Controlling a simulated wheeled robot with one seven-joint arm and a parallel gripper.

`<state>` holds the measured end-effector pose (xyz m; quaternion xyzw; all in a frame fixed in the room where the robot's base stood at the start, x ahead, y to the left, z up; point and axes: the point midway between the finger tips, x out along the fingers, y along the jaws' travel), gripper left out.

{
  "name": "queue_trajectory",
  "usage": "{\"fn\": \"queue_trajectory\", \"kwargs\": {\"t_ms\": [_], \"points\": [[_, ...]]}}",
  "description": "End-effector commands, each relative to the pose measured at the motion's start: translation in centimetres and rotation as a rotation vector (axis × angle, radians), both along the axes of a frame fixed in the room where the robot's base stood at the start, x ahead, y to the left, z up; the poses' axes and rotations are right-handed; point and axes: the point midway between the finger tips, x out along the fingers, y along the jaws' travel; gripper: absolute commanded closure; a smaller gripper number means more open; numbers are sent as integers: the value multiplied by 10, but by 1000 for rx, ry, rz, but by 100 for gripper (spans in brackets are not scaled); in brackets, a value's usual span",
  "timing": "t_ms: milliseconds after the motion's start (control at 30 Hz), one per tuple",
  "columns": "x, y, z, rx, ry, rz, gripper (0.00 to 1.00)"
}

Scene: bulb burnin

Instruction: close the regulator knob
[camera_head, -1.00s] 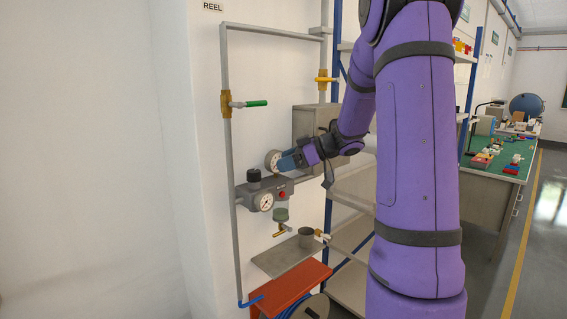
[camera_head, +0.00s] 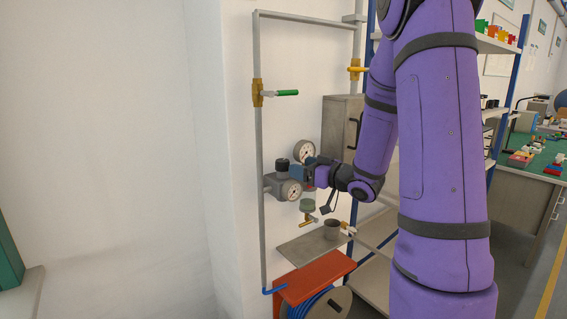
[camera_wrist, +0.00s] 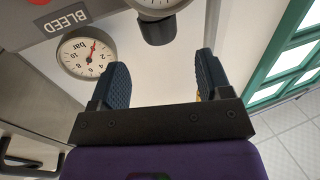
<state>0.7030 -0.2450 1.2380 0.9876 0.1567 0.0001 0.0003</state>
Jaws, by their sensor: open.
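The regulator knob (camera_head: 282,164) is a short black cylinder on top of the grey regulator body (camera_head: 274,182), fixed to a pipe on the wall. In the wrist view, which sees the panel upside down, the dark knob (camera_wrist: 157,28) lies ahead of the gap between the fingertips, with no contact visible. My gripper (camera_head: 308,171) is just right of the knob in the head view. In the wrist view my gripper (camera_wrist: 161,66) has its two blue fingers wide apart with nothing between them.
A gauge (camera_head: 304,151) is right of the knob and shows close to one finger in the wrist view (camera_wrist: 87,52). A second gauge (camera_head: 291,190) is on the regulator's front. A green-handled valve (camera_head: 284,93) is above. A shelf (camera_head: 318,243) and red hose reel bracket (camera_head: 315,281) are below.

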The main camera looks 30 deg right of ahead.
Motion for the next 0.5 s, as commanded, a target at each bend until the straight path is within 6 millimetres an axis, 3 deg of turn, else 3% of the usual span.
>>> {"fn": "queue_trajectory", "kwargs": {"t_ms": [200, 500], "points": [[38, 13, 0, 0, -1, 5, 29], [67, 22, 0, 1, 0, 2, 29]]}}
